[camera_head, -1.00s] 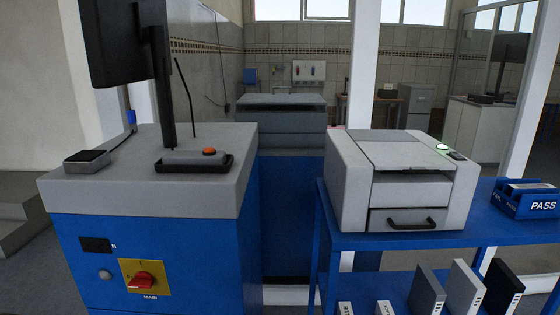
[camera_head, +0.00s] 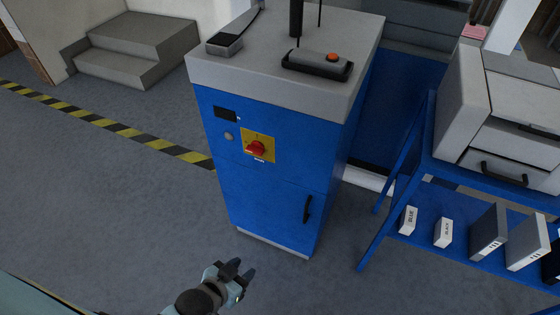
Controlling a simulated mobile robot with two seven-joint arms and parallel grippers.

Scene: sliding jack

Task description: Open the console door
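The blue console (camera_head: 225,165) with a grey top stands in the middle of the head view. Its door (camera_head: 262,212) is the lower front panel, and it looks shut. A black upright handle (camera_head: 307,209) sits at the door's right side. Above the door is a red rotary switch (camera_head: 257,148) on a yellow plate. My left gripper (camera_head: 241,274) is at the bottom, in front of and below the door, apart from it. Its two dark fingers look spread with nothing between them. My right gripper is not in view.
A blue shelf unit (camera_head: 425,165) with boxes and a grey machine (camera_head: 500,120) stands close to the console's right. Grey steps (camera_head: 135,45) are at the back left. The floor (camera_head: 110,200) left of the console is clear, crossed by a yellow-black stripe (camera_head: 130,132).

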